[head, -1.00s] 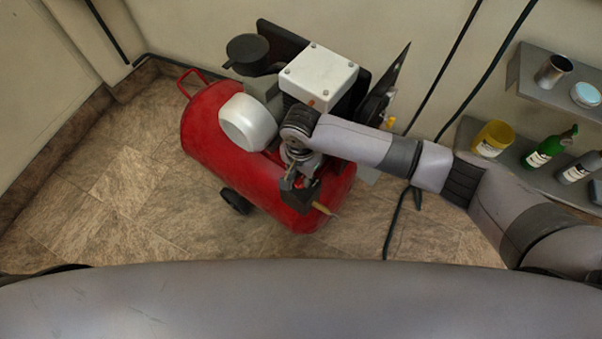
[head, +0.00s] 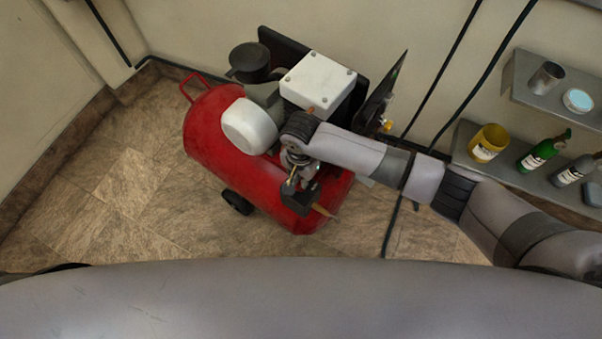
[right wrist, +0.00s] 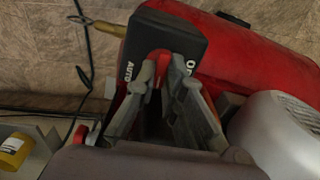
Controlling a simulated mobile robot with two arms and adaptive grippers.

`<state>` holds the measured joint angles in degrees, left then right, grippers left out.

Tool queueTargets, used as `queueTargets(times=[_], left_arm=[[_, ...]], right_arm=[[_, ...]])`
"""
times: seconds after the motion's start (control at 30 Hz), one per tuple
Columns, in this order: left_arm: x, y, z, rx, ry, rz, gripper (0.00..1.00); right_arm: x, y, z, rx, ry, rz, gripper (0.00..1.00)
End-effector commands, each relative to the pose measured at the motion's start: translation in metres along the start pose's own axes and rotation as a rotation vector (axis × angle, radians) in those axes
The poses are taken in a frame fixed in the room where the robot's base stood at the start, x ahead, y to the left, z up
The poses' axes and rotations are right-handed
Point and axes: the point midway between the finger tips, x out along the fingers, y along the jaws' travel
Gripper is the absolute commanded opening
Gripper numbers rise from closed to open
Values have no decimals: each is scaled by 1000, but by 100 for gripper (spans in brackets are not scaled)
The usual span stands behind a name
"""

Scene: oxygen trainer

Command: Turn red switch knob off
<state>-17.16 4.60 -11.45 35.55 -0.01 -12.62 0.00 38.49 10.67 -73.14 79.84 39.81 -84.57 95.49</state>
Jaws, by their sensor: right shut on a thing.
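The red switch knob (right wrist: 159,64) sits on the face of a black switch box (right wrist: 165,32) in the right wrist view. The box carries white lettering, "AUTO" on the left and a partly hidden word on the right. My right gripper (right wrist: 166,70) has its two fingers on either side of the knob and is shut on it. In the head view the black box (head: 297,203) stands at the front end of the red compressor tank (head: 212,140), with my right gripper (head: 301,178) over it. The knob is hidden there. My left gripper is out of view.
A white motor cover (head: 248,126) and a white box (head: 318,80) stand on the compressor close to my right arm. A dark cable hangs at the wall. Floor at left is clear.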

Motion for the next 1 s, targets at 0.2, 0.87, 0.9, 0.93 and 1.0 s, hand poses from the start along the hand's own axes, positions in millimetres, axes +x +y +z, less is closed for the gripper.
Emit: queueTargets(times=[0.2,0.87,0.9,0.93,1.0], left_arm=[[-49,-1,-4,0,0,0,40],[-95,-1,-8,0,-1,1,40],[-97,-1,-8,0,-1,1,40],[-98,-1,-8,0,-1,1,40],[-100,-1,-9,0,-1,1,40]], right_arm=[[-9,1,3,-114,-8,4,0],[-2,-2,2,-691,-3,1,0],[-2,-2,2,-730,-3,2,0],[-2,-2,2,-758,-4,2,0],[-1,-2,2,-825,-4,2,0]])
